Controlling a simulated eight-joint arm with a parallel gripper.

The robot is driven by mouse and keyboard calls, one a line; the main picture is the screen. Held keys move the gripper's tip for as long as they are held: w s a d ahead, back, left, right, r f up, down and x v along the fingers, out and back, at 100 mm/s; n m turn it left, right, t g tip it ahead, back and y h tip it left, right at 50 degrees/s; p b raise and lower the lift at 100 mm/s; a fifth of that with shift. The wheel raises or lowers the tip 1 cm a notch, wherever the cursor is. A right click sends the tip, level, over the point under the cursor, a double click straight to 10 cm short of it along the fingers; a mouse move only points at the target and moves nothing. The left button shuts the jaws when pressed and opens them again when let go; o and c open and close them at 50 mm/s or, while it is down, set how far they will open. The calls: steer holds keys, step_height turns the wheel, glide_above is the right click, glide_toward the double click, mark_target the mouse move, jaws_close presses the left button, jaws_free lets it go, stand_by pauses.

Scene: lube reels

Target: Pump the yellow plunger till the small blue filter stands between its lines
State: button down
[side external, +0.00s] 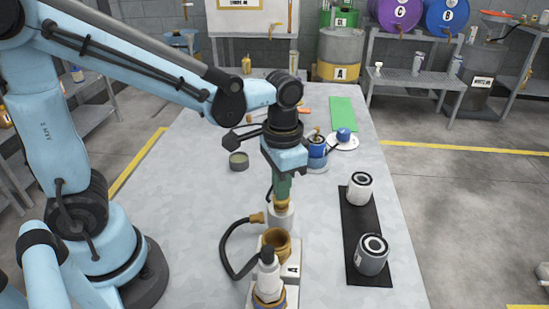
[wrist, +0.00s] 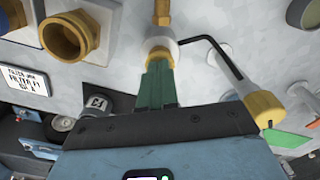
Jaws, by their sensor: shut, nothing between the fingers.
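My gripper (side external: 283,192) points straight down over the bench with its green fingers together and nothing between them. Its tips are at a yellow plunger (side external: 281,204) on top of a short white cylinder (side external: 281,217); I cannot tell if they press on it. In the wrist view the green fingers (wrist: 158,68) end at the yellow top of that white body (wrist: 160,48). A small blue piece (side external: 344,134) lies on a white dish further back; a blue-and-white canister (side external: 317,150) stands beside it, partly behind my wrist. I cannot tell which is the small blue filter, and no lines are legible.
A black hose (side external: 226,245) loops left of the plunger. A brass cup (side external: 276,242) and a white-topped pump (side external: 268,268) stand in front. Two filters (side external: 360,188) (side external: 372,254) stand on a black mat at right. A round tin (side external: 239,161) sits left. The bench's left side is clear.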

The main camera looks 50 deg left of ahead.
steer(key=shift+f, duration=0.35)
steer(key=shift+r, duration=3.75)
steer(key=s+a+f+n+t, duration=0.1)
steer(key=s+a+n+t, duration=0.1)
steer(key=a+t, duration=0.4)
steer(key=shift+s+a+f+n+t, duration=0.25)
steer(key=shift+a+n+t, duration=0.1)
steer(key=shift+n+t, duration=0.2)
